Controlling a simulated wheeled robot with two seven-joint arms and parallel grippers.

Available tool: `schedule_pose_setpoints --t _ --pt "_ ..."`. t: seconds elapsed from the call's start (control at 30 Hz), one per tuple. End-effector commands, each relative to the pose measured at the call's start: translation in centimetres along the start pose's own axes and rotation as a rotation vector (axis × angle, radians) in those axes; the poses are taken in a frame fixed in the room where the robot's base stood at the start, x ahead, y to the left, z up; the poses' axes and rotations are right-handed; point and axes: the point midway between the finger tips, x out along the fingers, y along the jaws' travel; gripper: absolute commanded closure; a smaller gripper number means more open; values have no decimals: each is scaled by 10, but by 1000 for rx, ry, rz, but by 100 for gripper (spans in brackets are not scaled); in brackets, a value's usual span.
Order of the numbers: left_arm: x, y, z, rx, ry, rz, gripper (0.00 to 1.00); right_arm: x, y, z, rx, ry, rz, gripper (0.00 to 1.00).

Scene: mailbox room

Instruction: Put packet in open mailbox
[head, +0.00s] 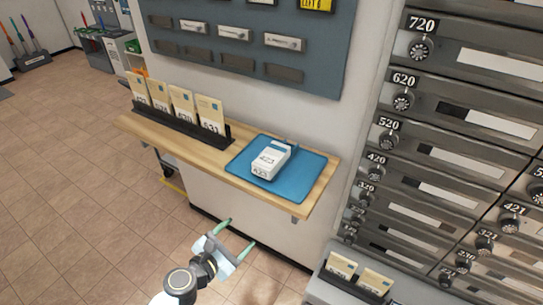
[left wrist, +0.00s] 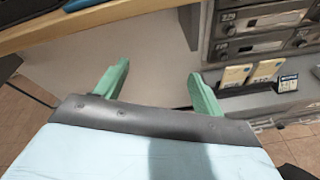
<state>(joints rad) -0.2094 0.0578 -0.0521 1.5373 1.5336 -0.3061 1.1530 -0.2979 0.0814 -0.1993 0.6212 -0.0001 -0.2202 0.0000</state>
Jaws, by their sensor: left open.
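A white packet (head: 270,160) with a blue stripe and the number 423 on it lies on a blue mat (head: 306,180) on the wooden shelf. My left gripper (head: 238,234) is below and in front of the shelf, apart from the packet, with its green fingers spread and nothing between them. Its fingers also show in the left wrist view (left wrist: 158,88). A wall of grey mailboxes (head: 465,120) with dials and number plates stands at the right. I cannot tell which mailbox is open. My right gripper is not in view.
Several tan envelopes (head: 180,104) stand in a black rack left of the mat on the wooden shelf (head: 170,147). More envelopes (head: 358,273) stand in a low rack below the mailboxes. The tiled floor (head: 80,180) at left is clear.

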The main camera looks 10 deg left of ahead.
Motion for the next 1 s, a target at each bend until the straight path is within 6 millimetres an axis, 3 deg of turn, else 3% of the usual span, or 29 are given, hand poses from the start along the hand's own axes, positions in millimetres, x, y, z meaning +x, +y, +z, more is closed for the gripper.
schedule_pose_setpoints --t 0.03,0.1,0.27,0.47,1.0 --pt "0 16 27 -100 -63 29 31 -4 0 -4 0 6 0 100" --pt "-1 34 55 -228 -135 53 31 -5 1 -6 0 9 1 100" --pt "-5 55 90 -394 -235 72 31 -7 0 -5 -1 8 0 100" --pt "2 60 98 -428 -256 74 31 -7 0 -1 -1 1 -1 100" --pt "64 67 110 -423 -253 74 31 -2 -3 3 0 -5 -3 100"
